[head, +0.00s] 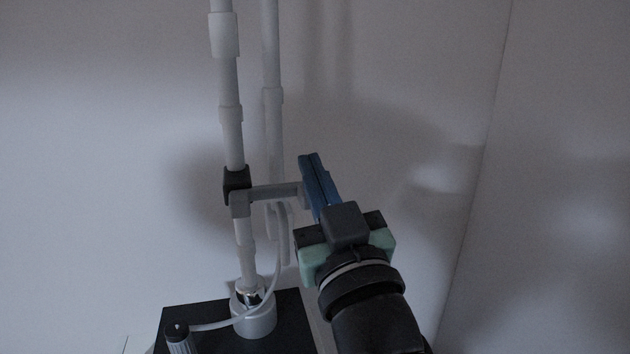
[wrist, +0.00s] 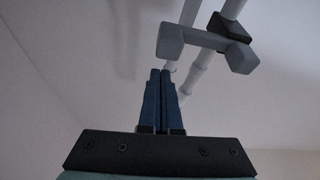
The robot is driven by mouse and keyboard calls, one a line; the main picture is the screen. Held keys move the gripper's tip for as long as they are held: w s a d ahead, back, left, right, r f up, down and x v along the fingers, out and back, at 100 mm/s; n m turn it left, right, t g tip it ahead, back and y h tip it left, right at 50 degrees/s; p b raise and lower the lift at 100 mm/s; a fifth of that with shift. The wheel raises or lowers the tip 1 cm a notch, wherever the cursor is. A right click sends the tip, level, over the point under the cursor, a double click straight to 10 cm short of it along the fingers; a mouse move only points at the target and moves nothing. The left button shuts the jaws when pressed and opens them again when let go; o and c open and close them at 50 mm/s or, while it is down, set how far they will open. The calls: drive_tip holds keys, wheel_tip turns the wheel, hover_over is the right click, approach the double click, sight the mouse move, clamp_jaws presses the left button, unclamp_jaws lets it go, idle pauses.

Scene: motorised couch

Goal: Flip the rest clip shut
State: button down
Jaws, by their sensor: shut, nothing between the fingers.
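What looks like the rest clip is a grey arm (head: 272,191) with a block-like end, standing out to the right from a black collar (head: 236,181) on a pale upright pole (head: 231,110). In the wrist view the grey arm (wrist: 205,38) and black collar (wrist: 231,27) are at the upper right. My gripper (head: 309,157) has blue fingers pressed together and empty. In the head view the fingers overlap the right end of the grey arm.
A second pale pole (head: 271,60) stands behind the first.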

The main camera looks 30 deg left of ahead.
drive_tip(key=r+b+v, duration=0.1)
drive_tip(key=b+v, duration=0.4)
drive_tip(key=v, duration=0.4)
drive_tip(key=s+d+r+m+t+h, duration=0.1)
drive_tip(key=d+r+m+t+h, duration=1)
drive_tip(key=d+h, duration=0.5)
wheel_tip(320, 180, up, 4)
drive_tip(key=shift+s+d+f+t+h, duration=0.1)
drive_tip(key=shift+s+d+t+h, duration=0.3)
drive_tip(key=shift+t, duration=0.8)
drive_tip(key=shift+w+d, duration=0.1)
drive_tip(key=shift+w, duration=0.05)
